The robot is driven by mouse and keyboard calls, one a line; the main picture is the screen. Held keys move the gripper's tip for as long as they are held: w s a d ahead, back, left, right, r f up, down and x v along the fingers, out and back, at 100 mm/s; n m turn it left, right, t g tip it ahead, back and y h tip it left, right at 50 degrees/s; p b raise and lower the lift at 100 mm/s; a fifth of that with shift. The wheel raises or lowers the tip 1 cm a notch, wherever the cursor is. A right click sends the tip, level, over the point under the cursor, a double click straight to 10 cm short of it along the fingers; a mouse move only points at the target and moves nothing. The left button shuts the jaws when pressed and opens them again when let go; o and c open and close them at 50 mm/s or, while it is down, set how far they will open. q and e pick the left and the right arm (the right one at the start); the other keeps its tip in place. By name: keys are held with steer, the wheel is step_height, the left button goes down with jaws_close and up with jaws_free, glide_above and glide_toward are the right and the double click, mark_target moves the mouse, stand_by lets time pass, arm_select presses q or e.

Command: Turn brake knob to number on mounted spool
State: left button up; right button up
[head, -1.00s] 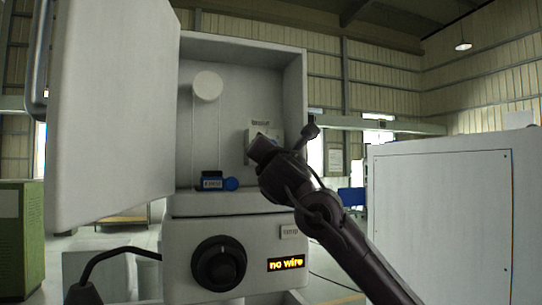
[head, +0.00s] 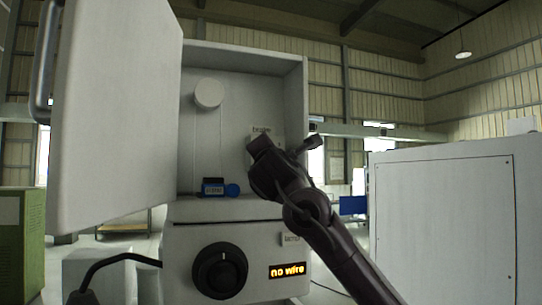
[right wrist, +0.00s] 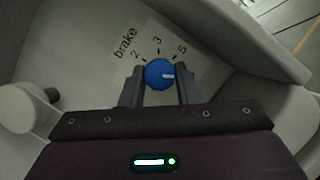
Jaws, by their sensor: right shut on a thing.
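The blue brake knob (right wrist: 157,72) is between the fingers of my right gripper (right wrist: 161,88), which is shut on it. Its white pointer line points right in the right wrist view, below the 5 mark. The brake plate (right wrist: 128,66) shows 2, 3 and 5 with tick marks around the knob. In the head view my right gripper (head: 258,145) reaches into the open cabinet and hides the knob. A small blue labelled item (head: 213,187) sits on the cabinet floor; its text is too small to read, and whether it belongs to the spool is unclear. My left gripper is not in view.
A white round roller (head: 209,92) sticks out of the cabinet's back wall. The open door (head: 115,120) stands at the left. A large white cabinet (head: 440,225) stands at the right.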

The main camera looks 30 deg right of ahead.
steer(key=o, duration=1)
steer(key=b+v, duration=0.4)
steer(key=v, duration=0.3)
steer(key=shift+s+a+f, duration=0.15)
steer(key=shift+s+a, duration=0.05)
steer(key=shift+s, duration=0.1)
